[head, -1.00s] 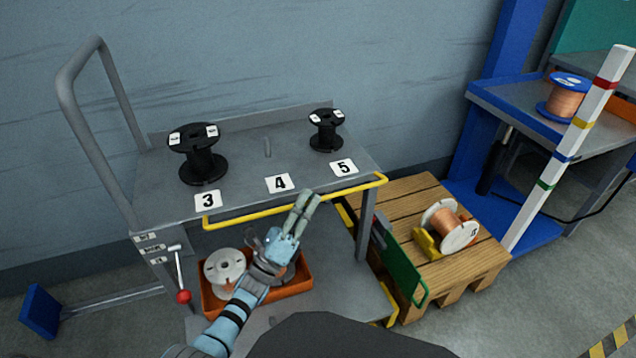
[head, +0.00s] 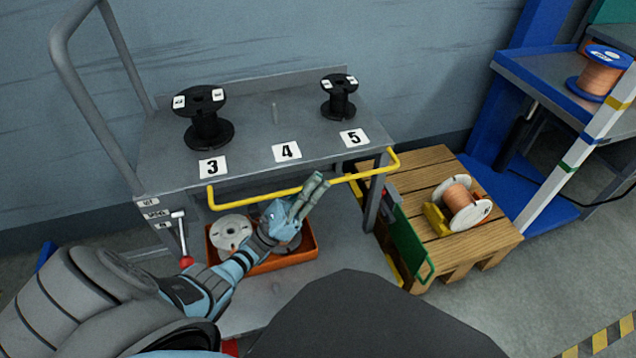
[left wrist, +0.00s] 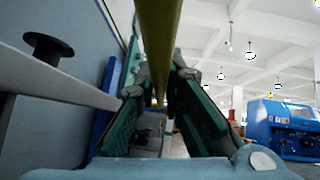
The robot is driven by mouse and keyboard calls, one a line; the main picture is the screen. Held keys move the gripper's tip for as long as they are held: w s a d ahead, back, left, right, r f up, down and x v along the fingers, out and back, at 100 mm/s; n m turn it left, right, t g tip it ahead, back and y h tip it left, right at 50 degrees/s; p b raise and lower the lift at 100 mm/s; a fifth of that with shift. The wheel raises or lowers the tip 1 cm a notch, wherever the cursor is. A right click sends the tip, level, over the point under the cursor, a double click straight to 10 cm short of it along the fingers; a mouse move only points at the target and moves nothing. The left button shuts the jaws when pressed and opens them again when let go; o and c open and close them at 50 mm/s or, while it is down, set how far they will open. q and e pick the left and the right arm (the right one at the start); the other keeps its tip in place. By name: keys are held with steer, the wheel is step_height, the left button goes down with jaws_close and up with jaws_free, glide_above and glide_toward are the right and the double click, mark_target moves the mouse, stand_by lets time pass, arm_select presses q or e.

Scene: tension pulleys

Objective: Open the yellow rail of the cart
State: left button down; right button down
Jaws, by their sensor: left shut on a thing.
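The grey cart (head: 245,147) stands against the wall. Its yellow rail (head: 258,196) runs along the front of the upper shelf, below the labels 3, 4 and 5, and sits slightly out from the edge. My left gripper (head: 314,188) reaches up from below and is shut on the rail right of its middle. In the left wrist view the rail (left wrist: 158,35) passes between the green fingers (left wrist: 158,88). The fingers hide a short piece of the rail in the head view. My right gripper is not in view.
Two black spools (head: 204,118) (head: 339,97) stand on the upper shelf. Below it, an orange bin (head: 270,265) holds a pale spool (head: 230,232). A red-knobbed lever (head: 186,262) is at left. A wooden pallet (head: 435,180) with a copper spool (head: 463,207) stands right.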

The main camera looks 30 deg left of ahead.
arm_select(q)
steer(key=c, duration=1.8)
jaws_free()
steer(key=shift+c, duration=0.2)
steer(key=shift+o, duration=0.8)
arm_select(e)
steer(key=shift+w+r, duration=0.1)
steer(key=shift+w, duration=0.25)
